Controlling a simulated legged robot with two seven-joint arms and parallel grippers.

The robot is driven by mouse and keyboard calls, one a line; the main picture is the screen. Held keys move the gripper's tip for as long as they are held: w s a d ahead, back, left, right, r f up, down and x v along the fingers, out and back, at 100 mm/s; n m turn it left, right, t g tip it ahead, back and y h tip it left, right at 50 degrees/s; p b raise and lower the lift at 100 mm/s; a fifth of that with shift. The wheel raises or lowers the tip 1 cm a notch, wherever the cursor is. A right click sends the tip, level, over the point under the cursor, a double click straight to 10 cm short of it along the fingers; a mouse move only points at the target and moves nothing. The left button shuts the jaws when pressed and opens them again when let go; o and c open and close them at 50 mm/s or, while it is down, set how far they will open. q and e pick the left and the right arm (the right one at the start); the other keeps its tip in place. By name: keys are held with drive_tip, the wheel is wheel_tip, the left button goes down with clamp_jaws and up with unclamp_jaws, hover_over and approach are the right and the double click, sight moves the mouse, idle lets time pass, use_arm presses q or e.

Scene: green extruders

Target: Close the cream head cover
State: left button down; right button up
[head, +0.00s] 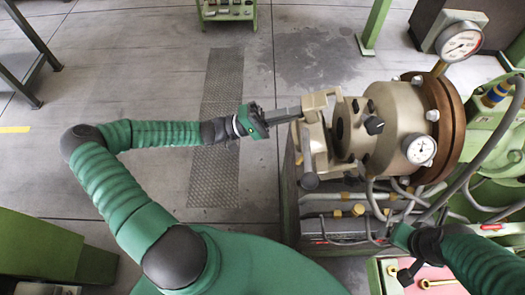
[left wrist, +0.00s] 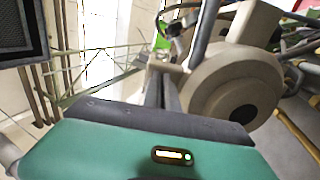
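The cream extruder head (head: 395,125) is at the right of the head view, with a dark round bore facing left. The cream head cover (head: 318,142) appears as a bracket-like piece standing out at its left, apart from the bore face, so it looks open. My left gripper (head: 300,112) reaches from the left, its long grey fingers ending at the cover's upper block. The left wrist view shows the fingers close together at a cream part (left wrist: 160,66), beside the round head (left wrist: 235,85). Whether they grip it is unclear. My right gripper (head: 402,250) is low at the right, its fingers unclear.
Pressure gauges (head: 460,42) stick out from the head above and in front. Hoses (head: 480,160) run along the right. A red tray (head: 430,285) with a brass-coloured tool lies beneath my right gripper. The floor (head: 130,75) at the left is clear.

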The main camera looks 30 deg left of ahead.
sight(314, 103)
use_arm(q)
drive_tip(key=d+r+p, duration=0.1)
drive_tip(key=p, duration=0.1)
drive_tip(key=w+d+r+g+y+p, duration=0.1)
drive_tip(key=d+p, duration=0.1)
drive_tip(key=w+d+r+g+y+p, duration=0.1)
drive_tip(key=p, duration=0.2)
drive_tip(key=shift+w+d+r, duration=0.15)
drive_tip(key=shift+w+r, duration=0.1)
drive_tip(key=shift+r, duration=0.1)
drive_tip(key=d+p, duration=0.1)
drive_tip(key=w+d+y+p, duration=0.1)
drive_tip(key=shift+w+d+r+y+p, duration=0.1)
drive_tip(key=shift+w+r+y+p, duration=0.2)
drive_tip(key=shift+p, duration=0.1)
